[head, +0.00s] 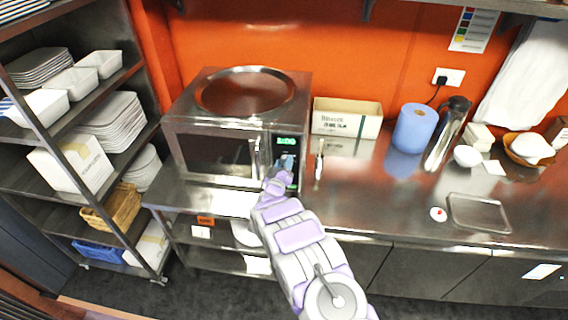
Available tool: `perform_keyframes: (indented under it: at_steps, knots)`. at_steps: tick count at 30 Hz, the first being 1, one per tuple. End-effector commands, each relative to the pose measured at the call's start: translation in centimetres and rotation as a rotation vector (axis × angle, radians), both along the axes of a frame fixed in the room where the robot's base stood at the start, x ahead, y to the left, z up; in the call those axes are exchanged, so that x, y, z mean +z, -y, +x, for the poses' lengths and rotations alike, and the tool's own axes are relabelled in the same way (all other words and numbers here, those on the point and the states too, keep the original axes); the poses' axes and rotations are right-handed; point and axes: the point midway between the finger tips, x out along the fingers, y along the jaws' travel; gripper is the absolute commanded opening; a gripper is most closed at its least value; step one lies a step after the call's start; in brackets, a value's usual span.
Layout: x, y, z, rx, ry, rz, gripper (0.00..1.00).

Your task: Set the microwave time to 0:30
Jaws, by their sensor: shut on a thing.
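The steel microwave (218,153) stands on the left part of the steel counter, its door closed. Its upright handle (254,158) is right of the dark window. The display (286,141) at the top of the control panel shows small green digits, perhaps 1:00 or 2:00, too blurred to be sure. My gripper (284,165) is at the panel just below the display, right of the handle. It is shut on a control of the panel. The control itself is hidden behind my gripper and wrist, and the fingertips are hard to make out.
A round steel tray (245,91) lies on top of the microwave. A cardboard box (346,119), a blue paper roll (414,128) and a steel flask (446,134) stand to the right. A shelf rack (118,165) with dishes is at left. The counter front (365,210) is clear.

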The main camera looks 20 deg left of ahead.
Motion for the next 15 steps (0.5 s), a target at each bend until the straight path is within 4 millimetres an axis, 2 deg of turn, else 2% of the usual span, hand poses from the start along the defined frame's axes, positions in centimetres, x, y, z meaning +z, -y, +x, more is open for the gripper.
perform_keyframes:
  at_steps: [1, 15]
  knots:
    - [-0.69, -0.08, -0.25, 0.004, -0.001, -0.049, 0.13]
    - [-0.87, -0.12, -0.24, 0.005, 0.087, -0.406, 0.13]
